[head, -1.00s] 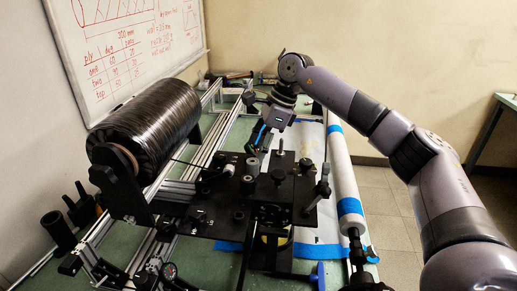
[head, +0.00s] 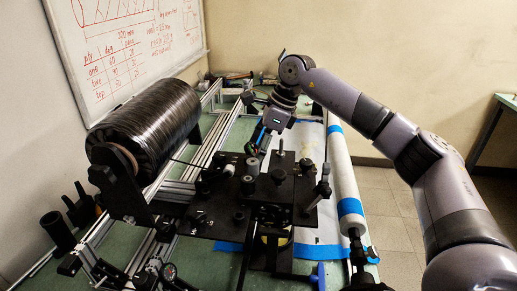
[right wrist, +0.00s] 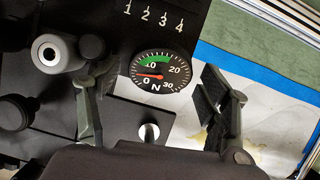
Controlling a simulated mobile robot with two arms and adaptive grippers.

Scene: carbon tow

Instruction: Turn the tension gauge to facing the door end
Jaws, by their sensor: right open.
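The tension gauge (right wrist: 161,72) shows in the right wrist view as a round black dial with white numbers, an N, a green arc and a red needle near 0. My right gripper (right wrist: 155,105) is open, with one finger on each side of the dial; I cannot tell whether either finger touches it. In the head view my right gripper (head: 256,142) reaches down at the far side of the black plate (head: 208,222), and the gauge cannot be made out there. My left gripper is not in view.
Several rollers and posts, including an upright post (head: 323,185), stand on the plate close to the gripper. A spool of black tow (head: 150,125) is at left, a white roller (head: 343,170) at right. A small dial (head: 168,271) is at the near left. White sheet (head: 312,150) lies beyond.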

